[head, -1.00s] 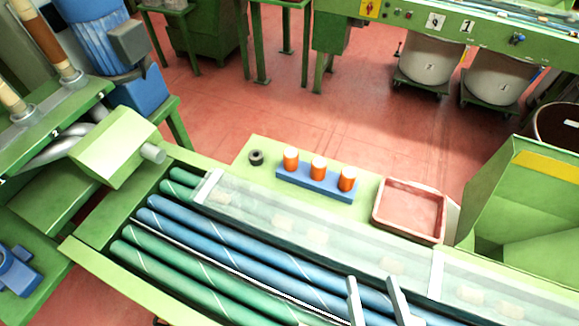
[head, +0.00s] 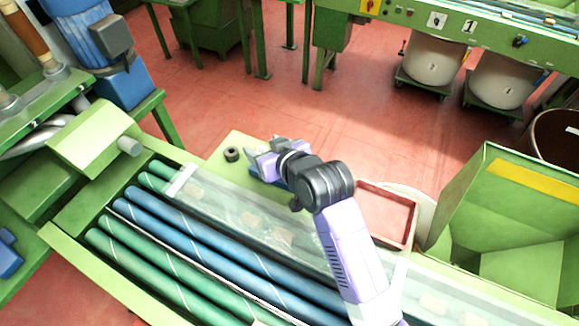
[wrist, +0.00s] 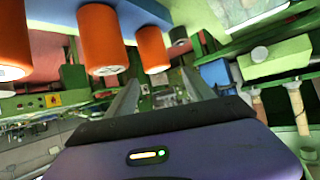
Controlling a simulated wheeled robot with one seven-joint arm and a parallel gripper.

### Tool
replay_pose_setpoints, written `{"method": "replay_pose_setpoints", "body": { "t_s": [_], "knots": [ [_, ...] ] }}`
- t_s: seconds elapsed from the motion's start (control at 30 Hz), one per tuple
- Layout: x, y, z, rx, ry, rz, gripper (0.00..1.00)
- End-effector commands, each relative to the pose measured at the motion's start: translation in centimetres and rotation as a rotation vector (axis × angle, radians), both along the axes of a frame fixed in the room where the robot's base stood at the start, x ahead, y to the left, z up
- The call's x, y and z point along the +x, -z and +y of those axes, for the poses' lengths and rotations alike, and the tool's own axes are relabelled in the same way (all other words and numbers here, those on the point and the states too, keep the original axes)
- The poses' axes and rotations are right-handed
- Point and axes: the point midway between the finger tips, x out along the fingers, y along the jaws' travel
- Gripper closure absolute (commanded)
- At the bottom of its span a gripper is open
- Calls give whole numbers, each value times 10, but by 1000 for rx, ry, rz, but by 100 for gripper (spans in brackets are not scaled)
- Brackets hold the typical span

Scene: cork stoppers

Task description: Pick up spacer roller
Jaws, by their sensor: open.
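A small dark ring-shaped roller (head: 232,154) lies on the green shelf left of my gripper (head: 262,152). My gripper is open and empty, its fingers apart. In the wrist view the dark roller (wrist: 180,38) shows at the top, beyond the orange rollers, and my gripper's fingers (wrist: 160,95) are spread below. Three orange rollers, one of them in the middle (wrist: 98,40), stand on a blue rack (wrist: 140,10). In the head view my gripper and arm hide the orange rollers and most of the rack. I cannot tell which one is the spacer roller.
A pink tray (head: 388,213) sits right of my arm. Long green and blue rollers (head: 190,232) and a clear cover (head: 215,205) lie in front of the shelf (head: 212,172). A green hopper (head: 515,225) stands at the right. Red floor is open behind.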

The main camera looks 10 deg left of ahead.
Motion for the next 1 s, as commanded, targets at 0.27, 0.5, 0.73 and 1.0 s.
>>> {"method": "replay_pose_setpoints", "body": {
  "t_s": [0.27,0.5,0.73,1.0],
  "knots": [
    [33,-18,19,-303,-176,174,39],
    [41,-51,-10,-595,-266,356,39],
    [3,-41,-52,-780,-345,588,39],
    [-13,-23,-65,-830,-376,667,39]
  ]
}}
